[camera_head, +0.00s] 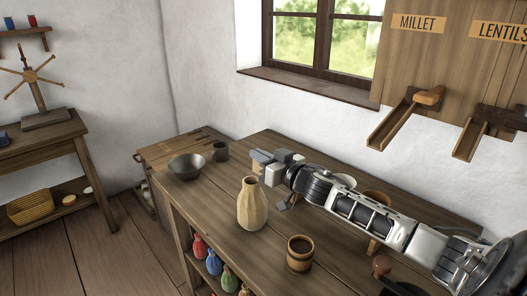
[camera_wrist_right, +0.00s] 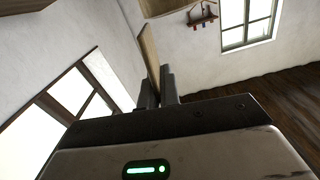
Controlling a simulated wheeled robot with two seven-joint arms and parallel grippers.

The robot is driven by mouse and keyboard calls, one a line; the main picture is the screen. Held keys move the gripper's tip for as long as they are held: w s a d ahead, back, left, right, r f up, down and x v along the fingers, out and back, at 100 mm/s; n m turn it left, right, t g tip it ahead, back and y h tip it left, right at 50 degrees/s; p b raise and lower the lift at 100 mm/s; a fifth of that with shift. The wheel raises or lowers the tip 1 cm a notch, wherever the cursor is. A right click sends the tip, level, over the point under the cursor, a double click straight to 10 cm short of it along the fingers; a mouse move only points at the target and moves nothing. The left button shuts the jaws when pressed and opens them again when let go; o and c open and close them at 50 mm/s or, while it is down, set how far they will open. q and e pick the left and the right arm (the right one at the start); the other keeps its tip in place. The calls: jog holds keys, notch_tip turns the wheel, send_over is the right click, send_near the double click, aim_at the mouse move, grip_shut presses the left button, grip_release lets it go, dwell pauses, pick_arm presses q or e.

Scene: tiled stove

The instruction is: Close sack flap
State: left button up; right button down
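A tan, faceted, sack-like vessel (camera_head: 252,205) with a narrow neck stands upright on the wooden table; I cannot tell whether it is the sack, and no flap is clear on it. Several small coloured sacks, among them a blue one (camera_head: 214,262), sit in the shelf below the table edge. My right gripper (camera_head: 263,160) is above the table, behind and slightly right of the tan vessel, apart from it. In the wrist view, a thin wooden board (camera_wrist_right: 149,52) shows by the fingers (camera_wrist_right: 158,92); I cannot tell whether it is held. My left gripper is out of view.
A wooden mug (camera_head: 300,253) stands at the front. My right arm crosses the table's right side. A wall panel with chutes (camera_head: 405,118) hangs at right.

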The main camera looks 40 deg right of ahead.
jog(key=shift+a+n+p, duration=0.25)
jog(key=shift+a+n, duration=0.15)
jog(key=shift+n, duration=0.4)
jog(key=shift+a+n+p, duration=0.25)
jog(key=shift+a+n, duration=0.15)
jog(key=shift+n, duration=0.4)
jog(key=c, duration=1.6)
grip_release()
jog(key=shift+s, duration=0.1)
jog(key=shift+s+f, duration=0.2)
jog(key=shift+s, duration=0.35)
jog(key=s, duration=0.9)
jog(key=s+d+b, duration=0.1)
jog(key=s, duration=0.4)
jog(key=shift+s+d+r, duration=0.1)
jog(key=shift+s+r, duration=0.05)
jog(key=shift+s, duration=0.2)
